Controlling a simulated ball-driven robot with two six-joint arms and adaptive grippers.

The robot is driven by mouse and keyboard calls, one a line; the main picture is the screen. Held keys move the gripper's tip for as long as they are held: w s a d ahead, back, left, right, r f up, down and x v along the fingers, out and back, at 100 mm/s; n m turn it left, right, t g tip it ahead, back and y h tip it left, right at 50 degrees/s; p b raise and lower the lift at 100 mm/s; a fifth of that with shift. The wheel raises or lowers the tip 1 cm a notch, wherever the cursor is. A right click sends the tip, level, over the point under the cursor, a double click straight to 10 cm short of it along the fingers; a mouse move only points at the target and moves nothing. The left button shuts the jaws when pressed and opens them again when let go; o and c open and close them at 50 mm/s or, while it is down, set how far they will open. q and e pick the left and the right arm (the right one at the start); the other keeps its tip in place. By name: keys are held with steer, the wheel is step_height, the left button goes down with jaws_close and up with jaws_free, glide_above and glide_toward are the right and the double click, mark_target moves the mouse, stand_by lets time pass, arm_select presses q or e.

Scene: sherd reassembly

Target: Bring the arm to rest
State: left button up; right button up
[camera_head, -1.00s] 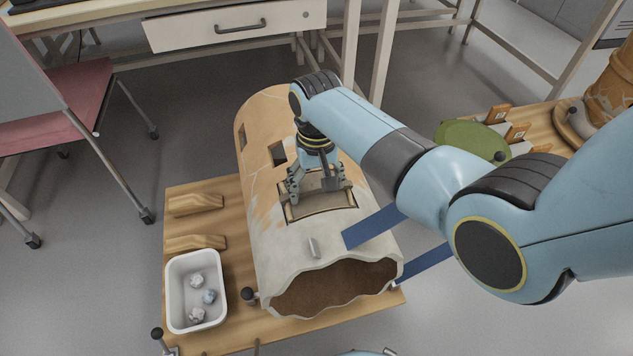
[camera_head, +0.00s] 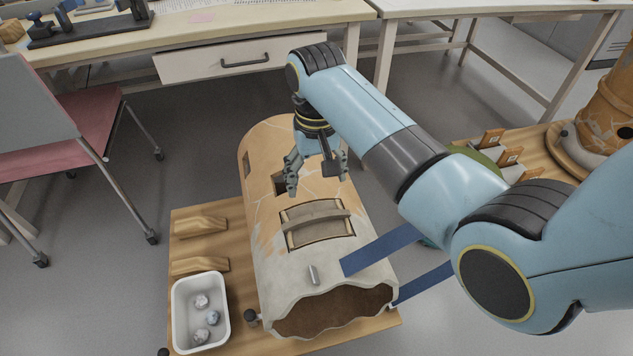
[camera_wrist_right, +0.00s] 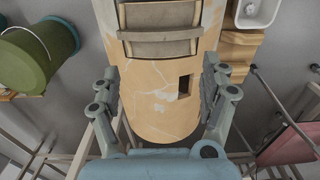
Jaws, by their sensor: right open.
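My right gripper (camera_head: 317,184) is open and empty, raised above the large orange and cream ceramic vessel (camera_head: 270,215). Its two fingers also show apart at the sides of the right wrist view (camera_wrist_right: 160,88), with the vessel (camera_wrist_right: 160,105) between and below them. A sherd (camera_head: 318,222) with a raised curved band sits in the rectangular opening of the vessel, apart from the fingers. In the right wrist view the sherd (camera_wrist_right: 160,48) is at the top. A thin dark gap shows around it; I cannot tell whether it is flush. My left gripper is not in view.
The vessel lies on a wooden board (camera_head: 222,235) with a white tray (camera_head: 222,338) of small crumpled pieces and two wooden supports. Blue straps (camera_head: 380,250) reach its right side. A desk (camera_head: 190,38) and pink chair (camera_head: 75,135) stand behind; another pot (camera_head: 605,115) is at right.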

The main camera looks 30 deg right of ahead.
stand_by(0.5)
steer(key=s+d+r+n+t, duration=0.1)
steer(key=s+d+r, duration=0.15)
steer(key=s, duration=0.55)
steer(key=s+d+r+n+t, duration=0.15)
steer(key=s+r, duration=0.25)
steer(key=s, duration=0.4)
steer(key=s+d+r+n, duration=0.1)
steer(key=s+r+n, duration=0.15)
steer(key=s, duration=0.65)
steer(key=s+d+f+m+h, duration=0.1)
steer(key=s+f, duration=0.1)
steer(key=f, duration=1)
steer(key=s+d+f, duration=0.1)
steer(key=f, duration=1.2)
steer(key=s+d+f+g, duration=0.1)
steer(key=s+f+g, duration=0.1)
steer(key=s+f, duration=1.2)
steer(key=s, duration=0.4)
steer(key=shift+s+f+m+p, duration=0.2)
steer(key=shift+m+p, duration=0.1)
steer(key=shift+p, duration=0.05)
steer(key=shift+s, duration=0.2)
steer(key=shift+c, duration=0.4)
